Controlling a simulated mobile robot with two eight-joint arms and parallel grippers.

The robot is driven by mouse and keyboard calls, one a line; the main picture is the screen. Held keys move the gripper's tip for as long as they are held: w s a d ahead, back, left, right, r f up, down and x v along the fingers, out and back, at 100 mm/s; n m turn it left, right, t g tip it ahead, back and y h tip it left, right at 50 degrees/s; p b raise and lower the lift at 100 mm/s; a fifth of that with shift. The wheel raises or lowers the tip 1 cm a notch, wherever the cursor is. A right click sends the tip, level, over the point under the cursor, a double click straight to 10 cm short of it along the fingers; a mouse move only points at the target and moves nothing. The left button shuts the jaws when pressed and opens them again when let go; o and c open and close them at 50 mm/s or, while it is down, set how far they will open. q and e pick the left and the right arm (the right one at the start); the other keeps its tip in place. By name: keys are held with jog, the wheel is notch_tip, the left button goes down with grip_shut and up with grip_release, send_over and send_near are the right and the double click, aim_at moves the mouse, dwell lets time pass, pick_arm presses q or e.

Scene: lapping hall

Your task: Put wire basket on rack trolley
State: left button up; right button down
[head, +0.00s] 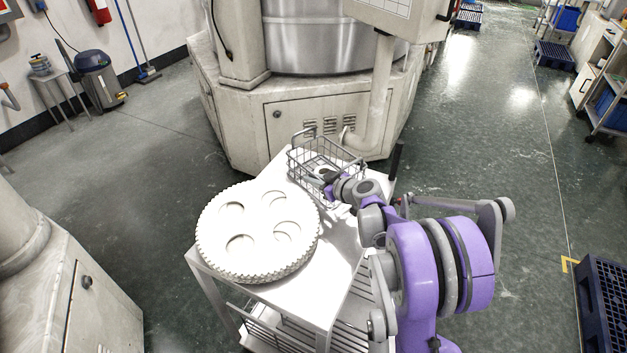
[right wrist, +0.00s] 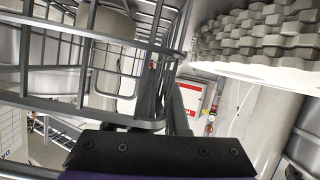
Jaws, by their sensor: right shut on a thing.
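The wire basket (head: 297,164) is a small grey wire basket with a raised handle, at the far end of the white rack trolley (head: 325,278). My right gripper (head: 327,174) reaches over the trolley from the right and is shut on the basket's near side. The basket looks level; I cannot tell whether its bottom touches the trolley top. In the right wrist view the basket's wires (right wrist: 62,62) fill the left, with the gripper fingers (right wrist: 165,95) at its edge. My left gripper is out of view.
A large white toothed disc (head: 258,235) with several round recesses covers the near left of the trolley top. A big machine (head: 300,105) stands just behind the trolley. A cabinet (head: 70,300) is at lower left, a dark blue pallet (head: 605,300) at lower right.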

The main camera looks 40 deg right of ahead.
jog(key=c, duration=1.4)
grip_release()
jog(key=shift+f, duration=0.15)
jog(key=o, duration=0.4)
jog(key=shift+o, duration=0.2)
jog(key=shift+r, duration=0.25)
jog(key=a+v, duration=0.1)
jog(key=v, duration=1.1)
jog(key=shift+d+p, duration=0.4)
jog(key=shift+d, duration=0.05)
